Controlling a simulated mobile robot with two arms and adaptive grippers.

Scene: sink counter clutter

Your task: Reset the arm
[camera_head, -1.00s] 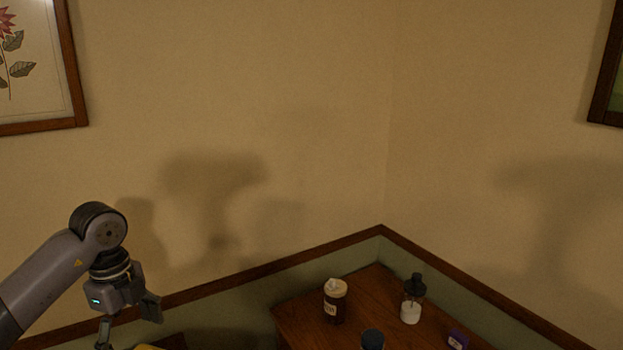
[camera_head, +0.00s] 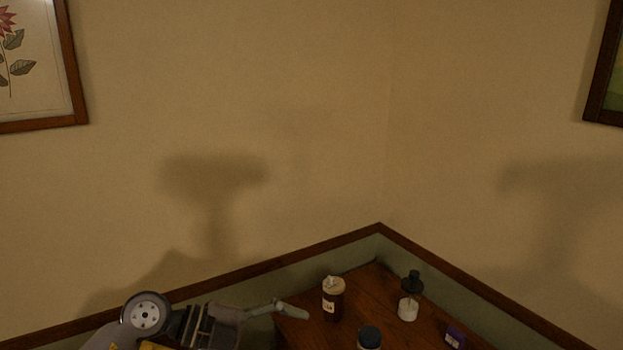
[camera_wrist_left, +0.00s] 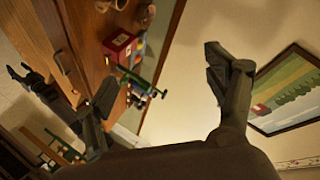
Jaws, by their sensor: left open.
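My left arm comes in low at the left of the head view. Its left gripper (camera_head: 288,309) points right, in front of the wall trim and beside the left edge of the wooden counter (camera_head: 300,335). In the left wrist view the two fingers of this gripper (camera_wrist_left: 160,80) stand wide apart with nothing between them. My right gripper is not seen in the head view.
On the counter stand a brown jar (camera_head: 332,302), a dark-topped white bottle (camera_head: 408,307), a dark-lidded jar (camera_head: 369,338) and a small purple box (camera_head: 455,337). The wrist view shows a red box (camera_wrist_left: 120,46) and a framed picture (camera_wrist_left: 285,95).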

